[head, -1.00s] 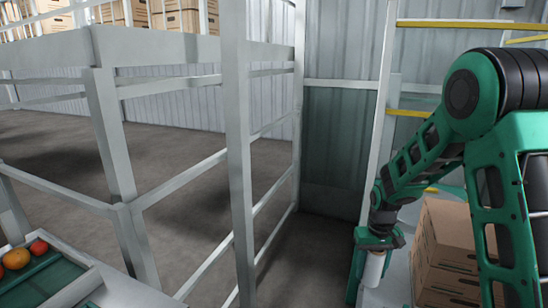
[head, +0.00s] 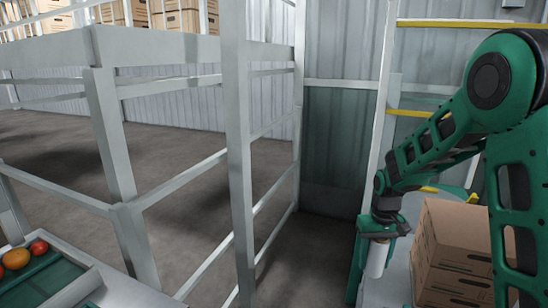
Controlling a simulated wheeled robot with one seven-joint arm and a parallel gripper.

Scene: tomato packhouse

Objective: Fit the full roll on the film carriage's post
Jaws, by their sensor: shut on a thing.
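My gripper (head: 379,232) is at the lower right of the head view, shut on a white roll (head: 377,260). The roll hangs upright below the gripper, and its top is partly covered by the gripper. A narrow green upright part (head: 356,268) stands just left of the roll. I cannot tell whether it is the film carriage or whether it touches the roll. I cannot make out the carriage's post.
Stacked cardboard boxes (head: 452,252) stand close right of the roll, on a grey surface (head: 398,285). A pale metal frame (head: 240,170) fills the middle. A tray with several tomatoes (head: 38,248) is at lower left. Open floor (head: 180,160) lies behind the frame.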

